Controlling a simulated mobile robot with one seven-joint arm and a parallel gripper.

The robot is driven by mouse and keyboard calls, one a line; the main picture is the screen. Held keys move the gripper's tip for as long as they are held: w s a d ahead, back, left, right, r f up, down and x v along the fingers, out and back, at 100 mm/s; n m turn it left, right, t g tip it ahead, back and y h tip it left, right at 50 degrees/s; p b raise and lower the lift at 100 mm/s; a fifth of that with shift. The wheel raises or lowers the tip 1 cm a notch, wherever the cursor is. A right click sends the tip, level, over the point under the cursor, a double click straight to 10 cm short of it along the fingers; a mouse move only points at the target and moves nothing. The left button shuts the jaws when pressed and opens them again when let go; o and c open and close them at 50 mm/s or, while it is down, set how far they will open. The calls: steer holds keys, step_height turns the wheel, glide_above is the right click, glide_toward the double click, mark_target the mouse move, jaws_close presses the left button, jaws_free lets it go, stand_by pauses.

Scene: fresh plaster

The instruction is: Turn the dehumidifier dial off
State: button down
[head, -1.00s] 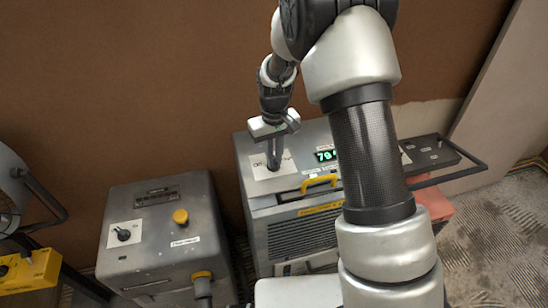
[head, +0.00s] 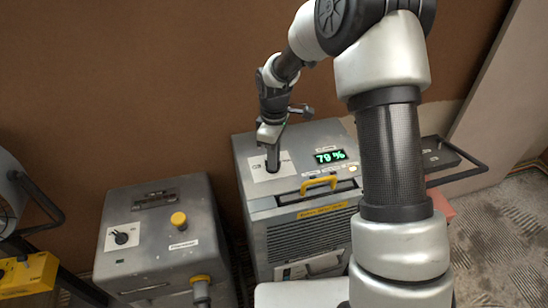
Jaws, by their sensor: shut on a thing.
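The dehumidifier (head: 305,235) is a grey box with a green display reading about 78 % (head: 330,156) and a yellow handle (head: 319,184) on its top. A white dial plate (head: 261,175) lies at the left of its top panel. My gripper (head: 272,165) points down onto this plate, its fingers shut on the dial there. The fingers hide the dial, so its pointer and setting cannot be seen.
A second grey box (head: 150,250) stands to the left with a black dial (head: 121,237) and a yellow knob (head: 178,220). A yellow object (head: 28,278) is at the far left edge. A brown wall (head: 130,80) rises close behind.

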steer(key=shift+n, duration=0.5)
steer(key=c, duration=1.8)
jaws_free()
step_height(320, 180, up, 18)
steer(key=shift+f+p, duration=0.25)
steer(key=shift+p, duration=0.1)
